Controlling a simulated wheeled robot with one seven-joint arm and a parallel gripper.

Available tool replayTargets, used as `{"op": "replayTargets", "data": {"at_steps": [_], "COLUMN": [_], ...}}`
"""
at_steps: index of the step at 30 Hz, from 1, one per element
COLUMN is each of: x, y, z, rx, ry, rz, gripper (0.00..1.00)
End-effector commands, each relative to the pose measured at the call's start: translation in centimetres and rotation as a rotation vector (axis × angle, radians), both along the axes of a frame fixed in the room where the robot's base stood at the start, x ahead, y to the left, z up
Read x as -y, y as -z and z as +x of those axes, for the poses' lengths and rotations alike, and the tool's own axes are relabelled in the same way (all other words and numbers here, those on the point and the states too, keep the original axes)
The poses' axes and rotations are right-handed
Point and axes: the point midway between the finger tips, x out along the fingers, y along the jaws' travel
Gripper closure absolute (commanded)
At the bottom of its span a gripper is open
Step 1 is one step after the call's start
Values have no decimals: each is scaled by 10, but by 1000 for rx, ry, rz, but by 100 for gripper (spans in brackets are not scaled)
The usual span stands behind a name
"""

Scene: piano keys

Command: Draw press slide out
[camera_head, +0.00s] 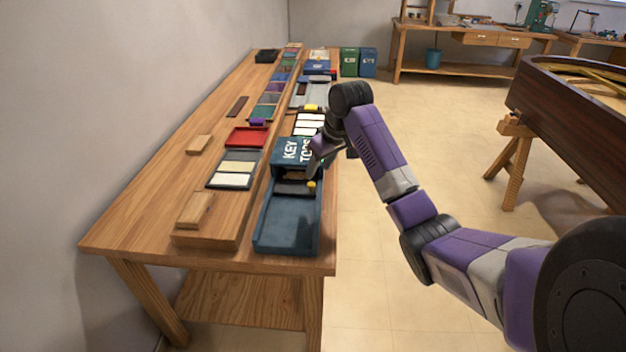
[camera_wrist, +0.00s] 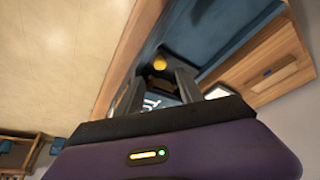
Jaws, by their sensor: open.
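The blue press marked KEY TOPS (camera_head: 287,150) stands on the right side of the long bench. A dark slide (camera_head: 289,188) shows at its front opening, with a yellow knob (camera_head: 311,184) at its right end. An open blue bed (camera_head: 286,228) extends from the press toward the near bench end. My gripper (camera_head: 312,171) is at the press's front right, just above the knob, and hides part of the opening. In the wrist view my fingers (camera_wrist: 160,80) are apart, and the yellow knob (camera_wrist: 159,63) shows just beyond and between their tips. No contact is visible.
A tray of pale key tops (camera_head: 235,170), a red tray (camera_head: 248,137) and wooden blocks (camera_head: 195,209) lie left of the press on the wooden bench (camera_head: 135,215). White pieces (camera_head: 308,125) lie behind the press.

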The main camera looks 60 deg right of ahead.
Motion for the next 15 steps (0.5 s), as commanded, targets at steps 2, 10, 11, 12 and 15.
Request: {"op": "replayTargets", "data": {"at_steps": [2, 10, 11, 12, 15], "x": [1, 7, 7, 8, 9], "y": [8, 45, 49, 54, 63], "z": [2, 16, 18, 20, 24], "rx": [-3, -3, -2, -2, -1], "ry": [0, 0, 0, 0, -1], "rz": [2, 1, 1, 1, 0], "gripper": [56, 56, 56, 56, 56]}}
